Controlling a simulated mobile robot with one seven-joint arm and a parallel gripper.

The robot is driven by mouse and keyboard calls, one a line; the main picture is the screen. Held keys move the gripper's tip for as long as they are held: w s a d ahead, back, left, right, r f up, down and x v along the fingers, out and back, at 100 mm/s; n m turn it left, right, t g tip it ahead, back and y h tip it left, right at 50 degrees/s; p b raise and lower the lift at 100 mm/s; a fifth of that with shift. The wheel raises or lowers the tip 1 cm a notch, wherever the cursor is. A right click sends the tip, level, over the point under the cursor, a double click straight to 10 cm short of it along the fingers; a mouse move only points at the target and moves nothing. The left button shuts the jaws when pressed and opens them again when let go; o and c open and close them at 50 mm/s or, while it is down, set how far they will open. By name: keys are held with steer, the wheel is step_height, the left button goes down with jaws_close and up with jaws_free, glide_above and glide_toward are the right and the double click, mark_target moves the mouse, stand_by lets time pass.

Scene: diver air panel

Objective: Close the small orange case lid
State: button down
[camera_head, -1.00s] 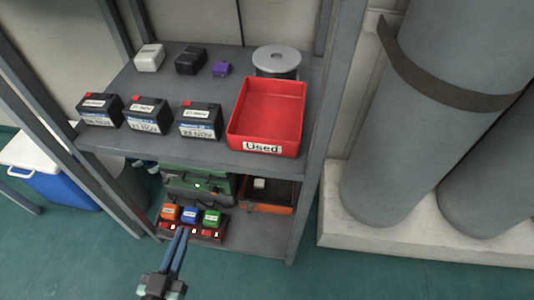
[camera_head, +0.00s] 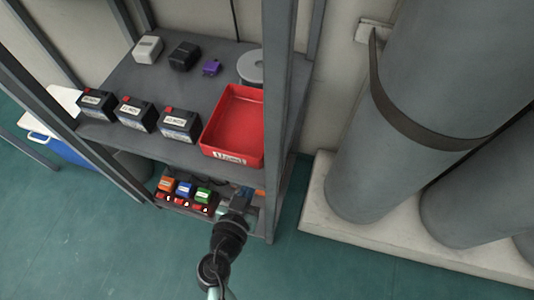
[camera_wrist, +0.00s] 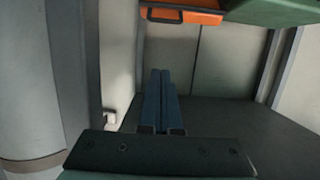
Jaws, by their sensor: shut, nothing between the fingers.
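The small orange case (camera_head: 261,191) shows only as a sliver on the lower shelf, mostly hidden behind my arm and the shelf post. In the wrist view its orange side (camera_wrist: 200,17) and a dark handle show at the top edge; whether the lid is open cannot be told there. My gripper (camera_head: 243,192) reaches into the lower shelf at its right end, in front of the case. In the wrist view its two blue fingers (camera_wrist: 161,76) lie together, empty, apart from the orange case in the picture.
A charger with small orange, blue and green batteries (camera_head: 184,190) sits left of my gripper. Above are a red bin (camera_head: 232,124) and several batteries. A grey post (camera_head: 280,120) stands close right; large cylinders (camera_head: 400,110) are beyond.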

steer(key=f+b+x, duration=0.1)
steer(key=x, duration=0.3)
steer(key=b+x, duration=0.2)
steer(key=x, duration=0.2)
steer(key=f+b+x, duration=0.1)
steer(key=x, duration=0.3)
steer(key=shift+s+f, duration=0.2)
steer(key=shift+f, duration=0.15)
steer(key=shift+s+a+f+b, duration=0.2)
steer(key=shift+s+f+b, duration=0.2)
steer(key=shift+s, duration=0.05)
steer(key=shift+f, duration=0.1)
